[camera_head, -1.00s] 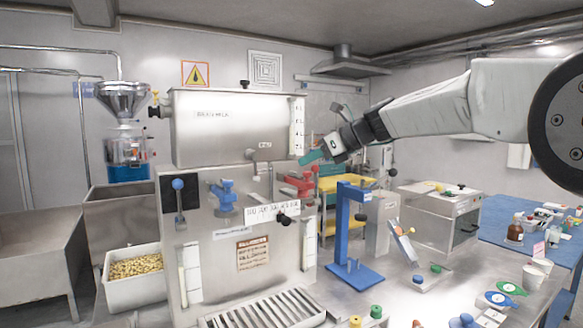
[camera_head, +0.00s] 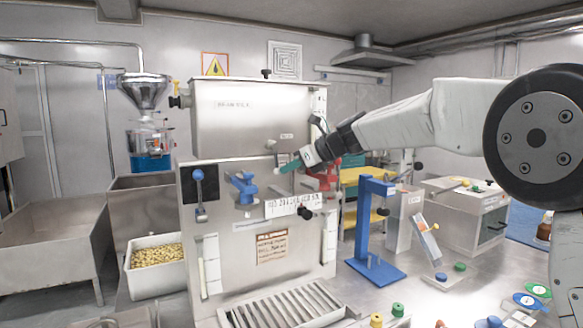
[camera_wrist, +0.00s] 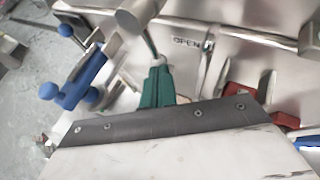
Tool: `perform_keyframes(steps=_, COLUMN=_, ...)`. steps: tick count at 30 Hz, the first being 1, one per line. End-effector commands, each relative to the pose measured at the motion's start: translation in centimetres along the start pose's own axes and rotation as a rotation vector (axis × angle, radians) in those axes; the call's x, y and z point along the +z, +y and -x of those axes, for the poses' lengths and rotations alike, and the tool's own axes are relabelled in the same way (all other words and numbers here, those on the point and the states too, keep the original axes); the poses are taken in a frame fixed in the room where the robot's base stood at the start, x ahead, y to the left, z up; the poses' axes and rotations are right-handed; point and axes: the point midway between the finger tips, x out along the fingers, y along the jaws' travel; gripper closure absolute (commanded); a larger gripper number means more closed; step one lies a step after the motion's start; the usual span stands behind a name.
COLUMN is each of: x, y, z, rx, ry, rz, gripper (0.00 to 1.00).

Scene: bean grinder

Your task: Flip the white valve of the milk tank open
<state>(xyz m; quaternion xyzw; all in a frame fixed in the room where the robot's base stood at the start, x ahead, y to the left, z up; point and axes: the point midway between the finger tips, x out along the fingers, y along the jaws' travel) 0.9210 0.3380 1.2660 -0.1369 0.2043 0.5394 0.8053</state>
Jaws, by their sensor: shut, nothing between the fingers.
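The milk tank (camera_head: 255,122) is a large steel box on top of the steel machine at the centre of the head view. A small pale valve (camera_head: 283,158) sits below its lower right front. In the wrist view an OPEN label (camera_wrist: 187,42) hangs by a pipe, and a pale cylinder with a thin rod (camera_wrist: 140,14) is just beyond my fingers. My gripper (camera_head: 283,168), with green fingers, is shut and empty right at the valve. Its fingers (camera_wrist: 156,66) also show in the wrist view, close to the rod. I cannot tell whether they touch.
A blue valve (camera_head: 242,187) is left of my gripper and a red valve (camera_head: 325,176) is close on its right. A blue-knobbed lever (camera_head: 198,190) is farther left. A blue stand (camera_head: 376,240) is on the steel table at right. A slotted tray (camera_head: 285,308) is below.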

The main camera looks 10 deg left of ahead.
Motion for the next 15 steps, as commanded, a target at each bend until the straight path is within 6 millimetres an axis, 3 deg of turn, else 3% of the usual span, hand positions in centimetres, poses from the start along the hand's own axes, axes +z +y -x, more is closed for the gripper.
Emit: perform_keyframes(steps=15, x=0.2, y=0.9, z=-1.6, rx=0.005, ry=0.001, rz=0.001, gripper=1.0)
